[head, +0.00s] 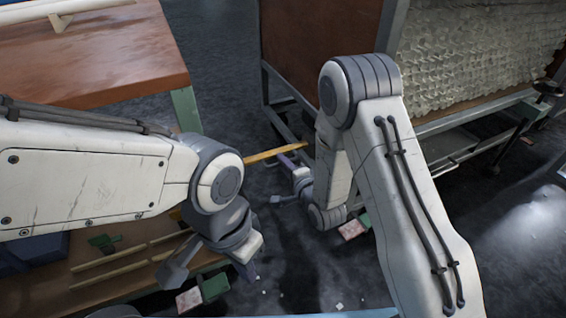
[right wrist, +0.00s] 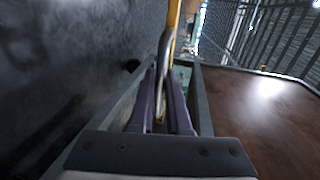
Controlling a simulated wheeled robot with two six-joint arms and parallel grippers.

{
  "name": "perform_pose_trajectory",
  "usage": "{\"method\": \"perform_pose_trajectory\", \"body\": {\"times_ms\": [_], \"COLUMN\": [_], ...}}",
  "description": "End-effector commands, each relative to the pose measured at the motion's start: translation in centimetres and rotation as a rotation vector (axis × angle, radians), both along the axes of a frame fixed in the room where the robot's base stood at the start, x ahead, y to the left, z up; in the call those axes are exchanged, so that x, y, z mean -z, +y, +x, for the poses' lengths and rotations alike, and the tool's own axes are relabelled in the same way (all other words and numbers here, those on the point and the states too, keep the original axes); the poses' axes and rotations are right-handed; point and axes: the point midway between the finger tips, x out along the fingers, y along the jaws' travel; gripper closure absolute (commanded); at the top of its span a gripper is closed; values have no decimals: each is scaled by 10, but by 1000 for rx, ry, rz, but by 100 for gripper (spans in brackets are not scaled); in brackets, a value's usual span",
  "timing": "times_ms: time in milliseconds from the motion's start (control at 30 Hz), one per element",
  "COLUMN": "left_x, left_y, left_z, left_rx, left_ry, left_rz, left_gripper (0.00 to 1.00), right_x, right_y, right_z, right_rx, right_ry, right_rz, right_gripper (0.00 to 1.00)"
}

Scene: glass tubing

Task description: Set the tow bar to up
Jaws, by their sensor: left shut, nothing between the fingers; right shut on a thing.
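The tow bar (head: 273,152) is a yellow bar at the lower end of the cart (head: 320,45) in the head view. In the right wrist view the tow bar (right wrist: 173,25) runs from the top edge down between my purple fingers. My right gripper (head: 285,160) is shut on it; the right wrist view shows the fingers (right wrist: 161,85) on both sides. The exact tilt of the bar is hard to tell, and my right arm hides part of the cart's end. My left gripper (head: 248,270) is shut and empty, low in front of the bench.
The cart has a grey frame, brown panels and a load of glass tubing (head: 480,60). A brown-topped table (head: 110,60) stands at upper left. A lower bench with pale rods (head: 120,262) is at lower left. Dark floor (head: 225,60) lies open between table and cart.

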Motion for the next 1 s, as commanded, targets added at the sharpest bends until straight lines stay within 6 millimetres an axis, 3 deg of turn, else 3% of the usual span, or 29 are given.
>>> {"method": "perform_pose_trajectory", "body": {"times_ms": [267,700,1000], "left_x": [-20,-75,-99], "left_y": [0,0,0], "left_z": [0,0,0], "left_rx": [0,0,0], "left_ry": [0,0,0], "left_rz": [0,0,0], "left_gripper": [100,100,100], "right_x": [-14,-48,-60], "right_y": [-1,-10,-17], "right_z": [-1,2,5], "right_rx": [1,3,2], "right_ry": [37,159,218], "right_rz": [81,375,521], "right_gripper": [100,100,100]}}
